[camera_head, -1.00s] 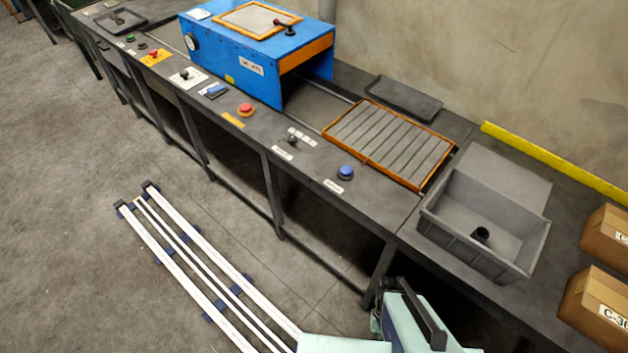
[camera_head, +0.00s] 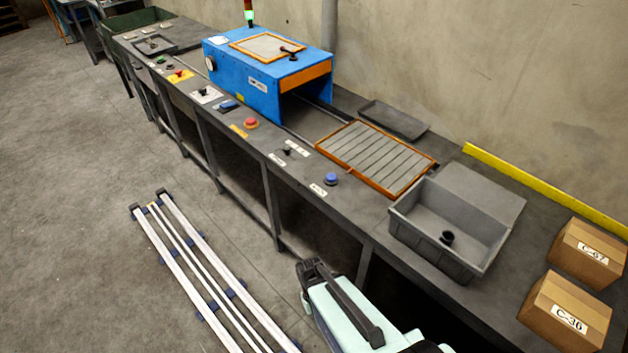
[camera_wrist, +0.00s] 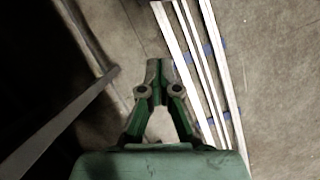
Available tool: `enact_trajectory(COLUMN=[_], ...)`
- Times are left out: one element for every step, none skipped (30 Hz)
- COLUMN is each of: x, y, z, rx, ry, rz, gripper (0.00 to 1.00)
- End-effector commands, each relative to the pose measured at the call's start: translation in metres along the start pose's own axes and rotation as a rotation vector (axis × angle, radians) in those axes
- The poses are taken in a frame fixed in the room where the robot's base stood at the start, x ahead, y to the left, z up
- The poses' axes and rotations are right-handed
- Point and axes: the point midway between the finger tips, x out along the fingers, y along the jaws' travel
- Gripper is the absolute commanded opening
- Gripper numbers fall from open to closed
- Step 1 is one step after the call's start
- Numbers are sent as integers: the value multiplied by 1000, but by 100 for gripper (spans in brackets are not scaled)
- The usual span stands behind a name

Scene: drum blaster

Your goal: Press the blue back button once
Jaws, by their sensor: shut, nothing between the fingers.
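A round blue button (camera_head: 331,179) stands on the front edge of the dark bench, beside a small white label too small to read. A second blue control (camera_head: 228,105) sits farther left along the same edge, by the blue machine. I cannot tell from the labels which one is the back button. In the wrist view my gripper (camera_wrist: 153,68) is shut and empty, above the floor in front of the bench, apart from both blue controls. Neither control shows in the wrist view.
A red button (camera_head: 251,122) and a small dark knob (camera_head: 286,151) lie between the blue controls. The blue machine (camera_head: 243,80), roller tray (camera_head: 375,157), grey bin (camera_head: 447,263) and cardboard boxes (camera_head: 566,312) occupy the bench. White floor rails (camera_head: 205,275) run in front.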

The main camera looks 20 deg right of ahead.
Motion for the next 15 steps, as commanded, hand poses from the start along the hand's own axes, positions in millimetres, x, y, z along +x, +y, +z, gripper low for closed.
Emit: enact_trajectory(x=[-16, -24, -35, -43, -52, -63, -72, -80, -92, -102, -110, -123, -133, -143, -156], y=[2, 3, 4, 6, 8, 10, 12, 14, 18, 20, 23, 28, 31, 35, 40], z=[-13, -20, -29, -36, -43, -52, -58, -65, -74, -81, -88, -97, -104, -110, -120], rx=[-7, -13, -22, -31, -40, -53, -65, -77, -96, -111, -127, -151, -170, -191, -220], ry=[33, 50, 72, 89, 106, 129, 146, 163, 184, 202, 217, 239, 255, 270, 290], rz=[5, 8, 14, 19, 26, 35, 42, 51, 65, 76, 88, 107, 122, 139, 164], gripper=[0, 0, 0, 0, 0, 0, 0, 0, 0, 0, 0, 0, 0, 0, 0])
